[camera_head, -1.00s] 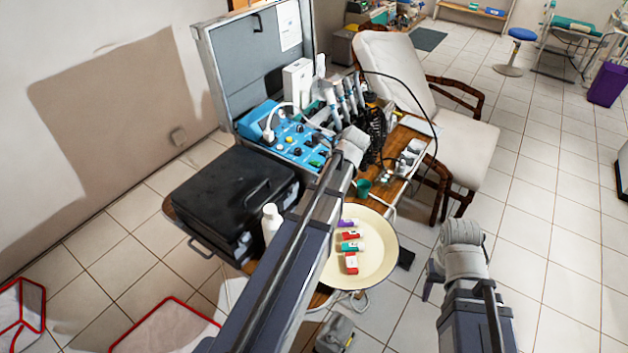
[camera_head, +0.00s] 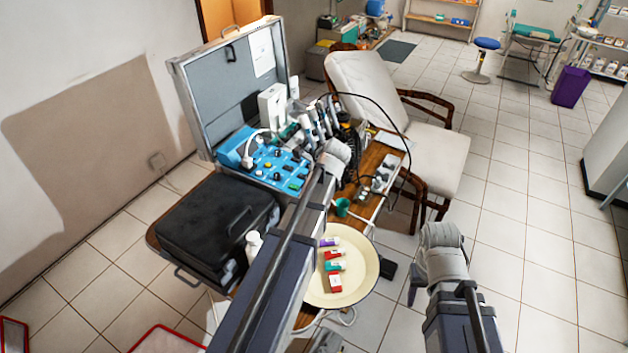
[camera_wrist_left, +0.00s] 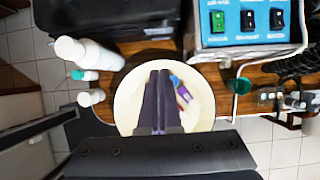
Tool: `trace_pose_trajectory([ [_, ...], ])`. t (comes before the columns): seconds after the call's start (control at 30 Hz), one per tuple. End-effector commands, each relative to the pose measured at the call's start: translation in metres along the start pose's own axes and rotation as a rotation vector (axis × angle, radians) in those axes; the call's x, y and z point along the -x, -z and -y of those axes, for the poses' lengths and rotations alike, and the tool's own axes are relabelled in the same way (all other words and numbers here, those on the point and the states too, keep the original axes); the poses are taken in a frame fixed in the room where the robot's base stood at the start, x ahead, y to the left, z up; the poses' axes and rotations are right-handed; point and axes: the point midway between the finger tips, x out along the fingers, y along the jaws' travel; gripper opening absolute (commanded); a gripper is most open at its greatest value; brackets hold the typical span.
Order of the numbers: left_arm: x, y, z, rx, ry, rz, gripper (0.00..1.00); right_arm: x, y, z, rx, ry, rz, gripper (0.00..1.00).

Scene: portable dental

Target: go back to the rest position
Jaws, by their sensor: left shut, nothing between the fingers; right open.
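My left gripper (camera_wrist_left: 160,76) is shut and empty in the left wrist view, its fingers in front of the round cream plate (camera_wrist_left: 206,118). In the head view my left arm reaches up the middle over the table, and its fingers are hidden. My right gripper (camera_head: 416,288) is right of the plate, beyond the table and over the tiled floor. It is open, with only a dark part of its fingers showing below the wrist. The cream plate in the head view (camera_head: 365,275) holds several small coloured tubes (camera_head: 334,267).
The table carries a black case (camera_head: 215,225), an open case with a blue panel (camera_head: 262,165), a white bottle (camera_head: 253,245) and a green cup (camera_head: 342,207). A beige chair (camera_head: 440,155) stands behind. Open floor lies to the right.

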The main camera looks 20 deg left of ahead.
Motion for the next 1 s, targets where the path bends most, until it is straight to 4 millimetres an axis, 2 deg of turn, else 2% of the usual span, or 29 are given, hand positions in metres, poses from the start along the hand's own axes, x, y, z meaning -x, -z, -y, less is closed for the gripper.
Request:
trace_pose_trajectory([
  [0.17, 0.000, 0.001, 0.000, 0.003, 0.000, -0.001, 0.00, 0.000, 0.000, 0.000, 0.000, 0.000, 0.000, 0.50],
  [0.27, 0.005, 0.013, -0.004, 0.044, 0.005, -0.014, 0.00, 0.000, 0.000, 0.000, 0.000, 0.000, 0.000, 0.50],
  [0.37, 0.017, 0.043, -0.012, 0.164, 0.011, -0.050, 0.00, 0.000, 0.000, 0.000, 0.000, 0.000, 0.000, 0.50],
  [0.47, 0.033, 0.086, -0.026, 0.344, 0.008, -0.104, 0.00, 0.000, 0.000, 0.000, 0.000, 0.000, 0.000, 0.50],
  [0.6, 0.056, 0.145, -0.053, 0.617, -0.030, -0.183, 0.00, 0.000, 0.000, 0.000, 0.000, 0.000, 0.000, 0.50],
  [0.7, 0.072, 0.182, -0.075, 0.804, -0.076, -0.228, 0.00, 0.000, 0.000, 0.000, 0.000, 0.000, 0.000, 0.50],
  [0.83, 0.088, 0.222, -0.104, 1.013, -0.145, -0.266, 0.00, 0.000, 0.000, 0.000, 0.000, 0.000, 0.000, 0.50],
  [1.0, 0.102, 0.252, -0.130, 1.201, -0.221, -0.283, 0.00, 0.000, 0.000, 0.000, 0.000, 0.000, 0.000, 0.50],
])
